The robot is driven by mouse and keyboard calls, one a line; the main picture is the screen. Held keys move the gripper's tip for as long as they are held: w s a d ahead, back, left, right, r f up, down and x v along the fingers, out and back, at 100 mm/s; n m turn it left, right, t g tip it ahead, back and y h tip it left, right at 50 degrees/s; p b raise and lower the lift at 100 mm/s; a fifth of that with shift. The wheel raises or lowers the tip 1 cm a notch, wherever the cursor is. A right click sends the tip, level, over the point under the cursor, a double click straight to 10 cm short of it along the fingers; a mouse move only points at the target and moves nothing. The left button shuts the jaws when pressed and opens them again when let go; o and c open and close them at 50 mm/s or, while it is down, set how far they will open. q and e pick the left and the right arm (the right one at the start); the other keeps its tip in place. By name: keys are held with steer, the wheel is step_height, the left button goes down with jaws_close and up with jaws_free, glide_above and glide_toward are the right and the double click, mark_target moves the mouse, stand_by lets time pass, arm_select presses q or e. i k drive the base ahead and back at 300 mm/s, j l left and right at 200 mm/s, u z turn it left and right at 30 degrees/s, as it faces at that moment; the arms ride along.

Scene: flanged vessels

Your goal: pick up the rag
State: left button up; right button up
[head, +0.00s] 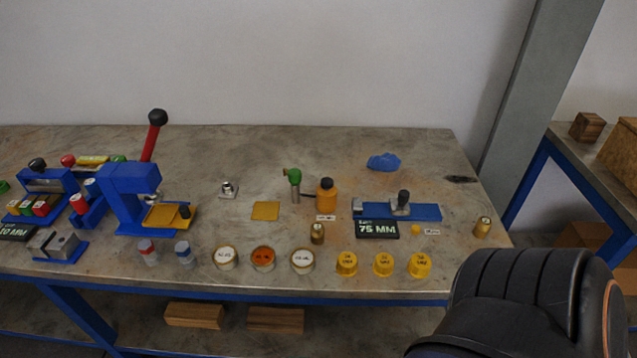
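A crumpled blue cloth, which looks like the rag (384,161), lies near the back right of the grey worktable (350,140). It lies behind a flat blue fixture, and nothing touches it. Neither of my grippers shows in the head view. A black part of my arm fills the lower right corner, in front of the table's right end and well apart from the rag.
An orange bottle (326,192) and a green-topped tool (294,184) stand left of the rag. The blue fixture (425,212) and a 75 MM sign (377,229) lie in front. A blue press (127,190) with a red lever stands left. The table behind the rag is clear.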

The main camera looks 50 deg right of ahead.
mark_target(388, 162)
steer(key=z, duration=1.95)
